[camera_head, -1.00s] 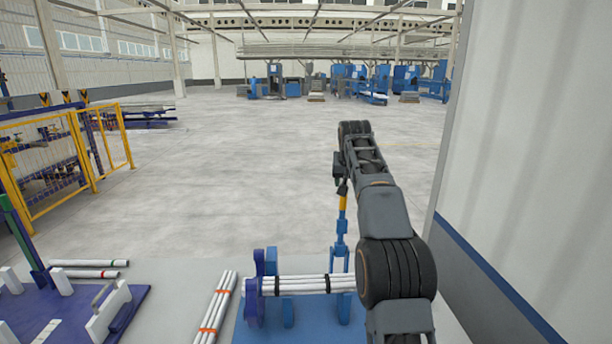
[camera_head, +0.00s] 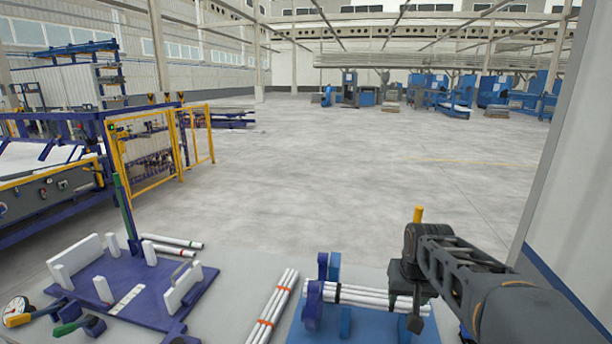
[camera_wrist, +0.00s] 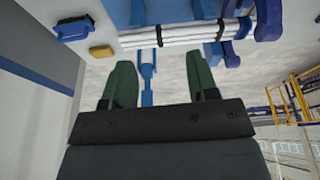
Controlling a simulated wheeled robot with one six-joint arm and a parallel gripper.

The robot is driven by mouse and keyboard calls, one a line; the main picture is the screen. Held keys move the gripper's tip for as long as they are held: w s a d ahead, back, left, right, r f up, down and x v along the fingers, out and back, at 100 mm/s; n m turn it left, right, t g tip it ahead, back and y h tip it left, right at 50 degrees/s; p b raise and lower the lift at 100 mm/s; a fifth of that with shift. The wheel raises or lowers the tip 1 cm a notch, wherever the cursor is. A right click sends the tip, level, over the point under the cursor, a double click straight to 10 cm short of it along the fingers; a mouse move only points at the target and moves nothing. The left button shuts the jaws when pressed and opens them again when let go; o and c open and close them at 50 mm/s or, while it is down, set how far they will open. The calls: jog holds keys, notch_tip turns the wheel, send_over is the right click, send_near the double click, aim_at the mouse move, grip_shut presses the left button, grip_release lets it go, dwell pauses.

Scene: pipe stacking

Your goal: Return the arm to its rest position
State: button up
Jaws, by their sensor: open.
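My arm reaches in from the lower right in the head view, and my gripper (camera_head: 415,318) hangs low over the right part of the blue pipe stand (camera_head: 322,335). In the wrist view the gripper's two dark green fingers (camera_wrist: 164,78) are wide apart with nothing held. A blue post (camera_wrist: 147,75) shows in the gap between them; its depth is unclear.
White pipes with orange bands (camera_head: 275,305) lie left of the stand. Farther left is a purple fixture (camera_head: 130,300) with white uprights, and two loose pipes (camera_head: 172,246) behind it. A yellow fence (camera_head: 150,160) stands back left, a pale wall (camera_head: 580,150) at right. The floor beyond is open.

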jog(key=s+a+f, duration=0.1)
jog(key=s+a, duration=0.1)
jog(key=s, duration=0.5)
jog(key=s+a+f+n+t+b, duration=0.1)
jog(key=s+a+f, duration=0.1)
jog(key=s, duration=0.4)
jog(key=shift+s+a+n+y, duration=0.3)
jog(key=shift+s+a, duration=0.1)
jog(key=shift+a, duration=0.2)
jog(key=shift+f, duration=0.1)
